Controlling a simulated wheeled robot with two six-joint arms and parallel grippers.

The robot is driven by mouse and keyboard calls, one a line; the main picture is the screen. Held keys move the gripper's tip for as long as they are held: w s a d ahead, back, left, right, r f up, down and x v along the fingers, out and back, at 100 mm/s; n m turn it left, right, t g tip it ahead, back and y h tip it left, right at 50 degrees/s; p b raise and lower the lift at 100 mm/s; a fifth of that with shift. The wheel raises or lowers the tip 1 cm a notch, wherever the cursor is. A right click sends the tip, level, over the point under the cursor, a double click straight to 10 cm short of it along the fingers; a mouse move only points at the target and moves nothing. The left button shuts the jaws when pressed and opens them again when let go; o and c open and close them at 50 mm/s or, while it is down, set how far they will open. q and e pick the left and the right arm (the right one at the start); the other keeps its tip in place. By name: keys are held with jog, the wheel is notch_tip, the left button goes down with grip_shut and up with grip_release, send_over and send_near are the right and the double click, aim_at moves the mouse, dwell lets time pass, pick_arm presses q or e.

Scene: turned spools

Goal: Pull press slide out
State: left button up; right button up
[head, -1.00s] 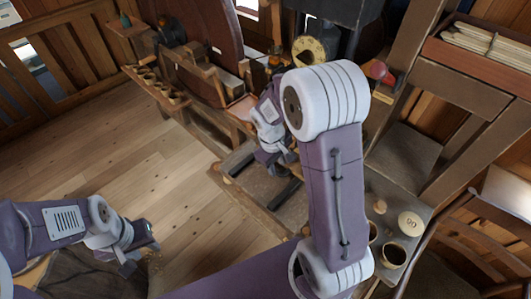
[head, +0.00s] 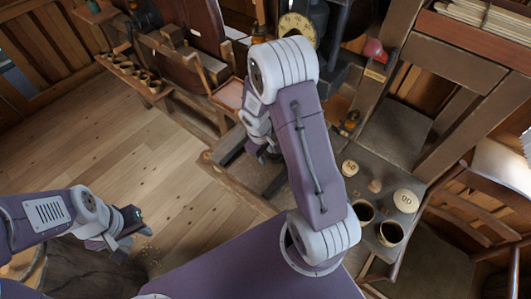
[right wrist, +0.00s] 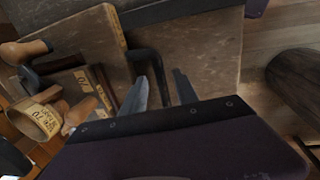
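The press with a round dial (head: 297,28) stands at the top middle of the head view, partly hidden by my right arm. Below it is a worn wooden bed (head: 228,172) with dark bars. In the right wrist view a worn board (right wrist: 195,45) carries a bent black handle (right wrist: 148,58), which seems to belong to the press slide. My right gripper (right wrist: 160,78) is open, its two fingers apart with the handle's lower part between them in the picture; contact cannot be told. In the head view it is partly hidden (head: 268,154). My left gripper (head: 130,228) hangs far away, over the floor.
Cups and round marked lids (head: 405,201) stand on a side bench at right. A labelled wooden cup (right wrist: 38,122) lies left in the right wrist view. A chair (head: 475,235) is at far right. The plank floor (head: 140,165) is clear at left.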

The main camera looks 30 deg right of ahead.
jog(key=shift+s, duration=0.15)
grip_shut()
dwell(1.3)
